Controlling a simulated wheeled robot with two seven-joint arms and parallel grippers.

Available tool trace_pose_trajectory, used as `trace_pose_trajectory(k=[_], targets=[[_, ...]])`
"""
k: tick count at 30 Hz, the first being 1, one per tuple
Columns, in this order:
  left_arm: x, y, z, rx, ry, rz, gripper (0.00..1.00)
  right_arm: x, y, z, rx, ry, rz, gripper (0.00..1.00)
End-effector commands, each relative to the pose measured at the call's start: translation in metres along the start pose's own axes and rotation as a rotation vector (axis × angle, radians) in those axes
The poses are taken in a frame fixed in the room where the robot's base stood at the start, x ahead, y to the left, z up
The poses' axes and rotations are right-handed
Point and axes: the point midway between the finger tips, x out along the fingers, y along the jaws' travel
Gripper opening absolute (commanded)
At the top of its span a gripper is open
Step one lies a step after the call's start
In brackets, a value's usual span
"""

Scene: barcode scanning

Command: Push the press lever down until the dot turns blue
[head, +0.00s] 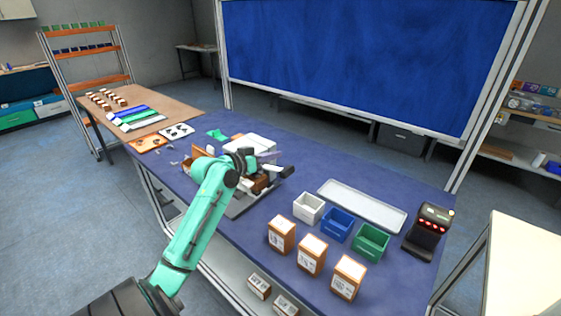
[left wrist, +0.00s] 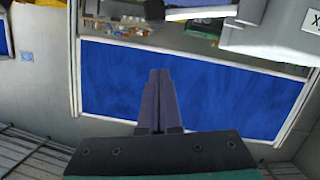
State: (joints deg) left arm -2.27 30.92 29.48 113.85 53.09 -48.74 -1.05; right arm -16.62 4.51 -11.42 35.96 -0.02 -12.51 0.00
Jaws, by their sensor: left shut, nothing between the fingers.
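My left gripper (head: 262,184) is at the press in the middle of the blue table, and its arm covers much of the press. In the left wrist view the gripper's dark fingers (left wrist: 159,80) are together with nothing between them. A white block (left wrist: 270,38), apparently the press body, is at that view's upper right. A pale bar (left wrist: 200,13), perhaps the lever, runs along its top edge, apart from the fingertips in the picture. I cannot tell whether the gripper touches the lever. I cannot make out the dot or its colour. My right gripper is not in view.
White (head: 308,208), blue (head: 337,224) and green (head: 370,242) bins stand right of the press, with several brown boxes in front. A pale tray (head: 362,205) lies behind them. A dark device with red lights (head: 429,230) stands at the right. A blue panel (head: 365,60) rises behind the table.

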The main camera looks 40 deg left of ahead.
Motion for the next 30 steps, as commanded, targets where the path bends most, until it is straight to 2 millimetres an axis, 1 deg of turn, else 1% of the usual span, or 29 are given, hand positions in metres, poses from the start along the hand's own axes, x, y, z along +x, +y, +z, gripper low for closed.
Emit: trace_pose_trajectory(k=[1,3,6,9,12,23,30], targets=[[0.010,0.001,-0.005,-0.004,0.002,0.000,0.00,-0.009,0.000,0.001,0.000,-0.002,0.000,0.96],[0.025,0.001,-0.005,-0.002,0.001,0.000,0.00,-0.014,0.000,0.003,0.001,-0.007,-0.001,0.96],[0.029,0.001,0.019,-0.005,-0.004,-0.001,0.00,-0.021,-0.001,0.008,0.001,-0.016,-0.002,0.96],[0.032,0.001,0.031,-0.003,-0.002,-0.001,0.00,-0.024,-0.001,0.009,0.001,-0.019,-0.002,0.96],[0.033,0.000,0.038,0.000,-0.001,-0.002,0.00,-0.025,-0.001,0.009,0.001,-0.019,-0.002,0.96],[0.033,0.000,0.040,0.002,0.000,-0.002,0.00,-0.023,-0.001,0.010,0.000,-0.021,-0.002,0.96],[0.035,0.001,0.045,0.043,-0.001,-0.011,0.00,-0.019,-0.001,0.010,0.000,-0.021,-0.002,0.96]])
